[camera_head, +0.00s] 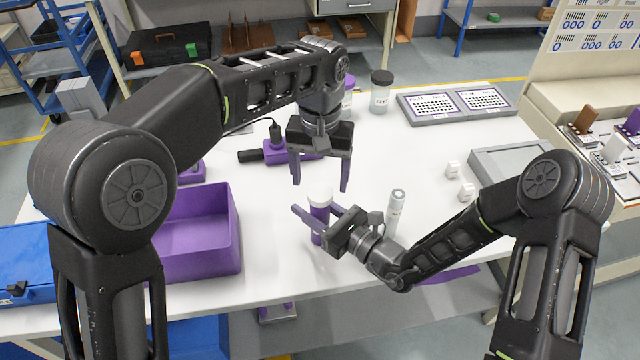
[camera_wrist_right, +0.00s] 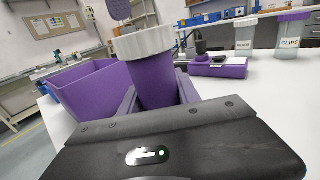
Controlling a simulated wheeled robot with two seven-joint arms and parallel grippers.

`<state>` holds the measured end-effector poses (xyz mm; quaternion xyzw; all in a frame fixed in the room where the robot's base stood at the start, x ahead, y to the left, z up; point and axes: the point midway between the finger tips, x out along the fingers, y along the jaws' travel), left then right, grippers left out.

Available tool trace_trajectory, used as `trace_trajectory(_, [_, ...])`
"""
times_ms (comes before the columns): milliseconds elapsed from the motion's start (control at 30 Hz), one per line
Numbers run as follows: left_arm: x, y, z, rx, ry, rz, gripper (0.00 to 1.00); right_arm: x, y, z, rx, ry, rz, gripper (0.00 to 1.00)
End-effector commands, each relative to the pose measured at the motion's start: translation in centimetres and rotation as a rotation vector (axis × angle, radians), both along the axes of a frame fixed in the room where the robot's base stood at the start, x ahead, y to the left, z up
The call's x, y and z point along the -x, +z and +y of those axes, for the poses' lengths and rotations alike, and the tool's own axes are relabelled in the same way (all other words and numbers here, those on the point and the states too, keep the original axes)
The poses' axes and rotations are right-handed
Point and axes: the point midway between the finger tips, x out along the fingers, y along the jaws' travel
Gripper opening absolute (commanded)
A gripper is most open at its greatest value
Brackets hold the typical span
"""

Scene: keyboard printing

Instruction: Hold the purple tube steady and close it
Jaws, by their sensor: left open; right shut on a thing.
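The purple tube (camera_head: 319,218) stands upright near the middle of the white table, with a white cap or collar (camera_head: 319,194) at its top. It also shows in the right wrist view (camera_wrist_right: 152,82), between the fingers, with the wide white ring (camera_wrist_right: 144,42) on it. My right gripper (camera_head: 316,218) is shut on the tube's body, from the right side. My left gripper (camera_head: 320,186) points down above the tube, fingers apart and empty. A purple piece at the top edge of the right wrist view (camera_wrist_right: 118,8) is cut off, so I cannot tell what it is.
A purple open bin (camera_head: 205,262) stands left of the tube. A purple device (camera_head: 278,152) with a cable lies behind the left gripper.

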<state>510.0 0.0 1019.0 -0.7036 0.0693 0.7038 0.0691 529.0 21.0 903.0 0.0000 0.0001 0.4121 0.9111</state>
Motion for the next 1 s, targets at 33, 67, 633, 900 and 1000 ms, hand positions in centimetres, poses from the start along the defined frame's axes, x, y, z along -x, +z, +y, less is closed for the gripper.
trace_trajectory(33, [-0.1, 0.9, 0.0, 0.002, 0.0, -0.003, 0.73, 0.0, 0.0, 0.0, 0.0, 0.0, 0.0, 0.0])
trace_trajectory(67, [-0.1, 1.4, 0.0, 0.003, 0.0, -0.004, 0.73, 0.0, 0.0, 0.0, 0.0, 0.0, 0.0, 0.0])
trace_trajectory(633, [0.0, 4.2, 0.0, 0.0, -0.001, 0.0, 0.73, 0.0, 0.0, 0.0, 0.0, 0.0, 0.0, 0.42])
trace_trajectory(900, [0.0, 4.2, 0.0, 0.0, 0.0, 0.0, 0.73, 0.0, 0.0, 0.0, 0.0, 0.0, 0.0, 0.64])
trace_trajectory(1000, [0.0, 4.2, 0.0, 0.0, 0.0, 0.0, 0.73, 0.0, 0.0, 0.0, 0.0, 0.0, 0.0, 0.64])
